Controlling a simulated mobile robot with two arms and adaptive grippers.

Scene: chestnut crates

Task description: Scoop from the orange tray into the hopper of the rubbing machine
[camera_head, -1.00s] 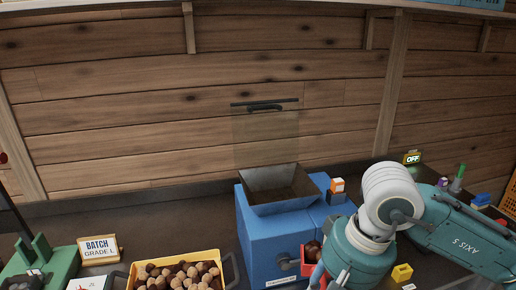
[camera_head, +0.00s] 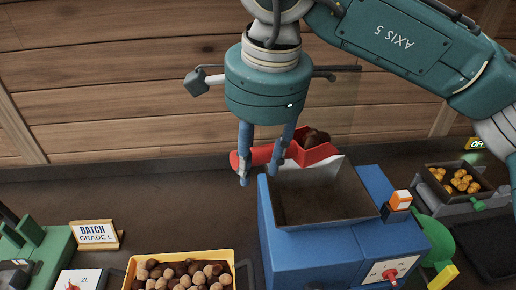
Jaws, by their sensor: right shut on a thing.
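My right gripper (camera_head: 261,173) points down and is shut on the red scoop (camera_head: 306,155) by its handle. Brown chestnuts (camera_head: 316,137) lie in the scoop's bowl, which appears over the back rim of the grey hopper (camera_head: 318,205). I cannot tell the height between them. The hopper sits open on top of the blue rubbing machine (camera_head: 310,252), and its visible inside looks empty. The orange-yellow tray (camera_head: 215,253), full of chestnuts, stands to the left of the machine, cut off by the bottom edge. My left gripper is not in view.
A batch sign (camera_head: 96,234) and a white box (camera_head: 80,280) stand left of the tray, beside a green device (camera_head: 35,243). An orange-and-white block (camera_head: 399,200) sits on the machine's right. A dark crate (camera_head: 432,178) of yellowish pieces stands further right.

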